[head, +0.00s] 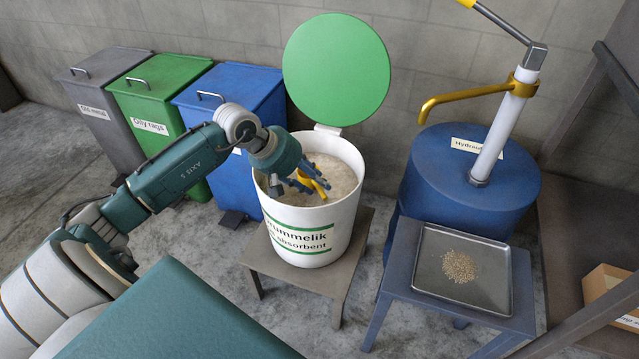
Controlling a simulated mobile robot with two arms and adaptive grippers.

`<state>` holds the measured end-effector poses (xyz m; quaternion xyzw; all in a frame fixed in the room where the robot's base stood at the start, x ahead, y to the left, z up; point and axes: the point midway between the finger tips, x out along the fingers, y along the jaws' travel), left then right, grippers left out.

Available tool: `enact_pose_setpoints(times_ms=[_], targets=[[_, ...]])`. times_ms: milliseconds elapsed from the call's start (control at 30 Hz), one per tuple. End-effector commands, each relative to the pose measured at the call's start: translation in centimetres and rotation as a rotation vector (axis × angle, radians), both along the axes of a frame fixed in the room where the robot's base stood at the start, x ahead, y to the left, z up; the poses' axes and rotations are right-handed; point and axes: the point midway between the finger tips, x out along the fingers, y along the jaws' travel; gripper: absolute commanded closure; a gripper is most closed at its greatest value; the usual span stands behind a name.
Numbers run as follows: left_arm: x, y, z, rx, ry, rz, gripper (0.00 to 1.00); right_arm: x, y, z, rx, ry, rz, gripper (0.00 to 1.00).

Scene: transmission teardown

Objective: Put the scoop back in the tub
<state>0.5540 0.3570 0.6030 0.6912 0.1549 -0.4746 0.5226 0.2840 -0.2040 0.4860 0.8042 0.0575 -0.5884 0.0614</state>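The white tub (310,235) with green stripes and an absorbent label stands on a low stool. It is nearly full of pale granules (338,166), and its round green lid (336,69) stands open at the back. The yellow scoop (320,188) is inside the rim, tilted, at or just above the granules. My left gripper (308,184) reaches into the tub's mouth from the left, with its dark fingers around the scoop. It appears shut on it; the fingers hide part of the scoop, and contact with the granules is unclear. My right gripper is not in view.
A metal tray (433,271) with a small heap of granules (460,266) lies on a grey stand to the right. Behind it is a blue drum (440,180) with a hand pump (505,125). Grey, green and blue bins (238,95) line the wall at left. A cardboard box (605,285) is at far right.

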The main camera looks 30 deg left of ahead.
Motion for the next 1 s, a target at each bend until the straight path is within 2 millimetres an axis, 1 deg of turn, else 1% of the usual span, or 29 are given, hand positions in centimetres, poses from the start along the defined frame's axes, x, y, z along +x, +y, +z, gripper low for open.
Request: enact_pose_setpoints(times_ms=[33, 200, 300, 433, 600, 1000], targets=[[-0.8, 0.5, 1.1, 0.007, 0.003, -0.002, 0.66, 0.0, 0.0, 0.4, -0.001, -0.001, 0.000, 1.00], [-2.8, 1.6, 4.2, 0.005, 0.005, -0.001, 0.66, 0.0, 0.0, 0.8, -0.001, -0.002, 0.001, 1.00], [-3.7, 2.0, 5.7, 0.002, 0.005, -0.003, 0.66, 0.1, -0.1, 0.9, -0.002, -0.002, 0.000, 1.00], [-4.4, 2.4, 6.9, -0.001, 0.004, -0.001, 0.66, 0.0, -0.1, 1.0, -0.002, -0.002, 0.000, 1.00], [-4.7, 2.5, 7.6, -0.002, 0.002, -0.002, 0.66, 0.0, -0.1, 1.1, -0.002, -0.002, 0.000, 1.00], [-4.7, 2.5, 7.6, -0.002, 0.002, -0.002, 0.66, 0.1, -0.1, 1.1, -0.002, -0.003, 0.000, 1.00]])
